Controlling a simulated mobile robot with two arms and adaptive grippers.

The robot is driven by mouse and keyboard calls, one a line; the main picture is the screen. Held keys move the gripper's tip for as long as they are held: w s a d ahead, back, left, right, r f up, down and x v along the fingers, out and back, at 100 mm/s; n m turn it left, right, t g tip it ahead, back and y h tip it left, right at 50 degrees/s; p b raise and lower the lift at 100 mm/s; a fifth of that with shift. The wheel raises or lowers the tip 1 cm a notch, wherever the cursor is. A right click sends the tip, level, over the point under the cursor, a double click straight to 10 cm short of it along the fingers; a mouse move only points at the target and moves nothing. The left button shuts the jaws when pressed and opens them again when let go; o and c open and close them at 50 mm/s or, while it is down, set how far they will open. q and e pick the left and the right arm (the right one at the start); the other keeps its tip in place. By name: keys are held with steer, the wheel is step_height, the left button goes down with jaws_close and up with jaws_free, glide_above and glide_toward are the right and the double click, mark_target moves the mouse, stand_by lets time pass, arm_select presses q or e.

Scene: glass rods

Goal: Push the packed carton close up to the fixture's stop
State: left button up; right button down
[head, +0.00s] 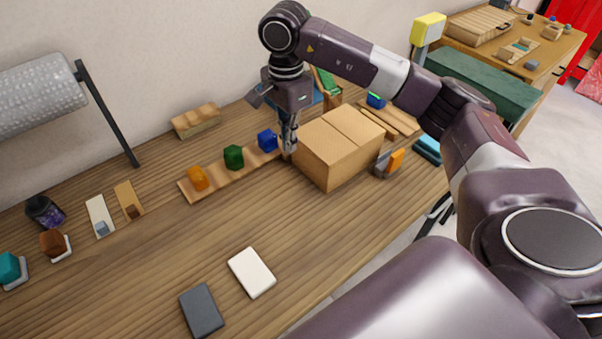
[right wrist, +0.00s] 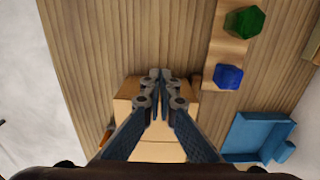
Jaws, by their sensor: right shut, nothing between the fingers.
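The packed carton (head: 339,146) is a closed brown box with a seam across its top, sitting on the wooden table. In the right wrist view the carton (right wrist: 158,151) lies under and behind the fingers. My right gripper (head: 288,150) is shut and empty, pointing down at the carton's left side; in the wrist view its fingertips (right wrist: 161,75) reach just past the carton's edge. Whether they touch it I cannot tell. A grey block with an orange piece (head: 392,161) stands close to the carton's right side; whether it is the fixture's stop is unclear. My left gripper is not in view.
A wooden strip (head: 210,188) with orange, green and blue pieces runs left of the carton. Wooden slats (head: 398,118) and a blue tray (right wrist: 245,137) are behind it. White (head: 252,272) and dark (head: 201,310) slabs lie in front. The table's middle is clear.

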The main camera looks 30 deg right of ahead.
mark_target(327, 179)
step_height(327, 179, down, 12)
steer(key=shift+d+r+p, duration=0.15)
steer(key=shift+r+p, duration=0.05)
steer(key=shift+p, duration=0.95)
steer(key=shift+w+d+r+p, duration=0.1)
steer(key=shift+d+p, duration=0.2)
steer(key=shift+d, duration=0.35)
steer(key=shift+w+d+r+p, duration=0.1)
steer(key=shift+d+p, duration=0.15)
steer(key=shift+d, duration=0.35)
steer(key=shift+d+f, duration=0.15)
steer(key=shift+d, duration=0.5)
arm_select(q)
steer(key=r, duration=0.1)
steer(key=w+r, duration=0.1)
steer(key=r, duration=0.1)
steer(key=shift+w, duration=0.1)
